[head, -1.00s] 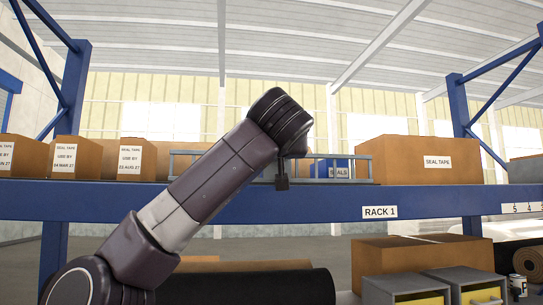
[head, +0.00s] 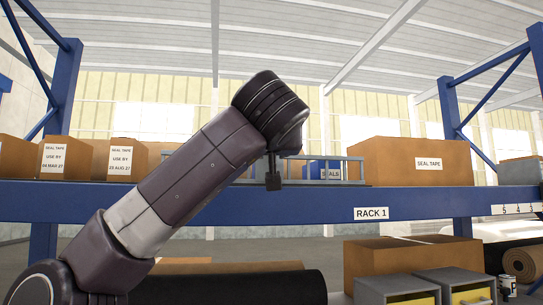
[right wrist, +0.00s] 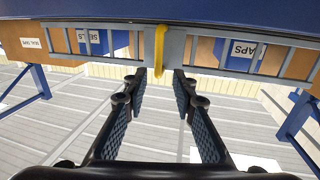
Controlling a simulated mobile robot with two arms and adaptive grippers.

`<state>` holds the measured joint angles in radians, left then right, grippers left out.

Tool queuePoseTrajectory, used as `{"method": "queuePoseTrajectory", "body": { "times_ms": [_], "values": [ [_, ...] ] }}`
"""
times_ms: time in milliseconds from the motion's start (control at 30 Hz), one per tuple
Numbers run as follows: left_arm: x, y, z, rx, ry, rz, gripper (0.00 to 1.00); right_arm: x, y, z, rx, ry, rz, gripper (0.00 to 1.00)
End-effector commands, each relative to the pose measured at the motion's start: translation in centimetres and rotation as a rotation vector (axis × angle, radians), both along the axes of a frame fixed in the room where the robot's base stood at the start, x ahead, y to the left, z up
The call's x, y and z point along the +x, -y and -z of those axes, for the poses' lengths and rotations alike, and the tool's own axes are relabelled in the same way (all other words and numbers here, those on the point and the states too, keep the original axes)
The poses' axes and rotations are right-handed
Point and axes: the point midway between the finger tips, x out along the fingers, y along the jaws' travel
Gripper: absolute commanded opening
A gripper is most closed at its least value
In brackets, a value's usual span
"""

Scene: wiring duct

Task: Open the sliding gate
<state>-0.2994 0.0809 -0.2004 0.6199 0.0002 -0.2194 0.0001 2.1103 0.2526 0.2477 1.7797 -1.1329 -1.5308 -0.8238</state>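The sliding gate is a grey barred frame (head: 345,159) above the blue rack beam. In the right wrist view, which is upside down, its grey bars (right wrist: 147,45) span the picture, with a yellow handle (right wrist: 160,45) in the middle. My right gripper (right wrist: 160,76) is open, with one finger on each side of the handle's end and a gap at both sides. In the head view, one arm reaches up from the lower left and hides the handle and part of the gate. It appears to be my right arm. My left gripper is out of view.
A large seal tape box (head: 410,162) stands right of the gate, and other boxes (head: 120,158) stand to the left. A blue seals bin (head: 322,171) sits behind the bars. The blue beam (head: 300,197) runs just below. Boxes and grey drawers (head: 397,287) are beneath.

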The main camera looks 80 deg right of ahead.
Motion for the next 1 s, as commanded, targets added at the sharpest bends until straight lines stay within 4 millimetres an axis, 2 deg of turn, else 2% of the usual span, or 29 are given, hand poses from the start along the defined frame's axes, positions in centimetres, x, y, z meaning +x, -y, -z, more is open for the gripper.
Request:
{"method": "queuePoseTrajectory", "body": {
  "times_ms": [33,200,400,1000],
  "values": [
    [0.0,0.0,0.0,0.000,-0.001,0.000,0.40,-0.2,-1.2,-0.1,-0.003,0.004,-0.002,0.25],
    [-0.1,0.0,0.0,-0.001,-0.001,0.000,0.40,-0.9,-4.4,0.0,-0.002,0.004,-0.001,0.25],
    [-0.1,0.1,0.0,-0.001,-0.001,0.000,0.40,-1.3,-6.4,0.0,0.000,0.001,0.001,0.25],
    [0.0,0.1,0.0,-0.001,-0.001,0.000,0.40,-1.4,-6.7,0.0,0.001,0.001,0.001,0.25]
  ]
}}
